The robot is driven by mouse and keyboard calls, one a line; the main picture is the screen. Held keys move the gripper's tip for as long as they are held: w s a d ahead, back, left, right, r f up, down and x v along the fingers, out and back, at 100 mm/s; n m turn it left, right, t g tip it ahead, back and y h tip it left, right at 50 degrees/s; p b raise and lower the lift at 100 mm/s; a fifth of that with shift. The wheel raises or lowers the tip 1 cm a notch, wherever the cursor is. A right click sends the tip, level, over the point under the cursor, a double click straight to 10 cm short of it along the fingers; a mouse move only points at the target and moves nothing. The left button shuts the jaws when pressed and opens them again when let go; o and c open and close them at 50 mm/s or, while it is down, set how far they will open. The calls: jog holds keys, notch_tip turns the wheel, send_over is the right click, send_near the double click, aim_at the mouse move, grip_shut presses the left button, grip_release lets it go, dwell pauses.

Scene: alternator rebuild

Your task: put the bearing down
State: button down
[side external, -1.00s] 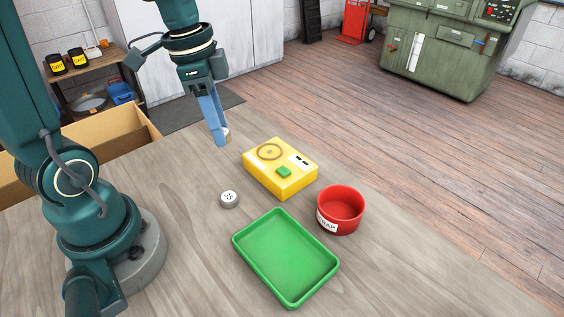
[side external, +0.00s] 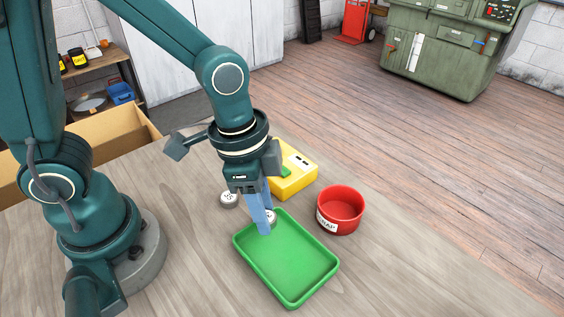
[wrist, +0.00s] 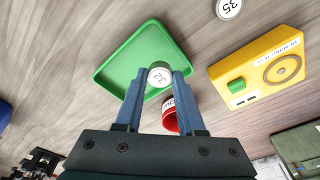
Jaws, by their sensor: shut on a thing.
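My gripper (side external: 267,225) is shut on a bearing (side external: 271,215), a small pale disc with a number on its face. In the wrist view the bearing (wrist: 159,77) sits between the two blue fingertips (wrist: 160,72). It appears over the far end of the green tray (side external: 290,262), just inside the rim in the picture. I cannot tell whether it touches the tray floor. The tray (wrist: 112,72) otherwise looks empty. A second bearing (side external: 229,201), with a number that looks like 35 in the wrist view (wrist: 229,8), lies on the table outside the tray.
A yellow tester box (side external: 296,182) with a green button stands behind my gripper, partly hidden by it. A red scrap bowl (side external: 340,212) stands close to the tray's right side. A cardboard box (side external: 115,128) is at the back left.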

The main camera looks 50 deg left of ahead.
aim_at(269, 242)
jog(key=shift+d+f, duration=0.4)
jog(key=shift+f, duration=1.85)
jog(key=shift+f, duration=0.2)
jog(key=c, duration=0.5)
grip_release()
jog(key=shift+r, duration=0.1)
